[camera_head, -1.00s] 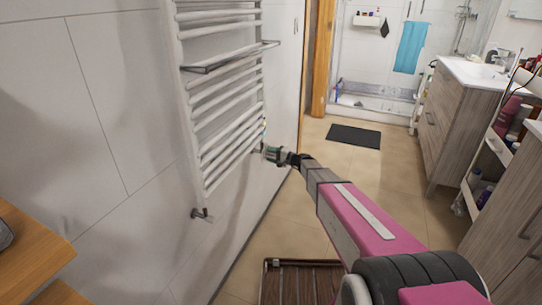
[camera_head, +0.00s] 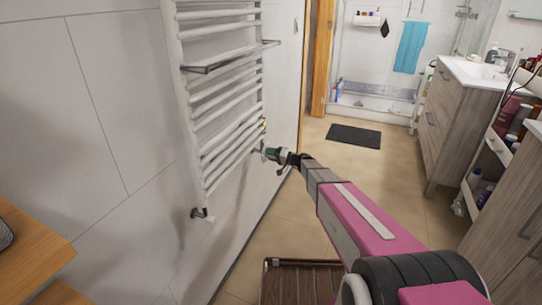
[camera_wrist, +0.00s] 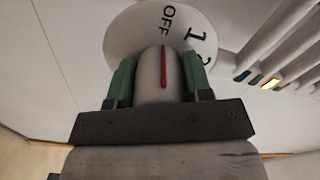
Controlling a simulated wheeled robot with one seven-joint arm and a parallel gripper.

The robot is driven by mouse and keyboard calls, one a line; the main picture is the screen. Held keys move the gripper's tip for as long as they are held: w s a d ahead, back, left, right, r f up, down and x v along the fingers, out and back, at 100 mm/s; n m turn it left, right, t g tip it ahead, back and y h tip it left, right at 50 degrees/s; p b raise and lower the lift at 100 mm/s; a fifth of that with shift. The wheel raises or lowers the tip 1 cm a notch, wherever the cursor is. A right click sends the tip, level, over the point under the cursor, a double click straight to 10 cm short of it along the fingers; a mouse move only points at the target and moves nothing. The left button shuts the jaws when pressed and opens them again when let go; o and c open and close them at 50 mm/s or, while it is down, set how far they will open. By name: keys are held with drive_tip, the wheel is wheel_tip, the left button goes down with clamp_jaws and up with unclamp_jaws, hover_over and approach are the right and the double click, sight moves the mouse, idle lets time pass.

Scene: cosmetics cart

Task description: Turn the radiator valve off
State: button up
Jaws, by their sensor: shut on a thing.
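The radiator valve (camera_wrist: 155,75) fills the middle of the wrist view. It is a pale rounded knob with a red line on it, in front of a white round dial (camera_wrist: 125,32) marked OFF, 1 and a partly hidden numeral. The red line points up the picture, near the OFF mark and left of the 1. My gripper (camera_wrist: 160,82) has its green fingers on both sides of the knob, shut on it. In the head view my gripper (camera_head: 272,154) is at the lower right of the white towel radiator (camera_head: 226,107); the valve is too small to make out there.
A wooden slatted piece (camera_head: 300,285) stands on the floor below my arm. A wooden shelf (camera_head: 30,245) is at the lower left. A vanity cabinet (camera_head: 450,125) and a cart (camera_head: 490,160) line the right. A dark mat (camera_head: 354,136) lies on the open floor.

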drive_tip(key=o, duration=0.9)
drive_tip(key=v, duration=1.1)
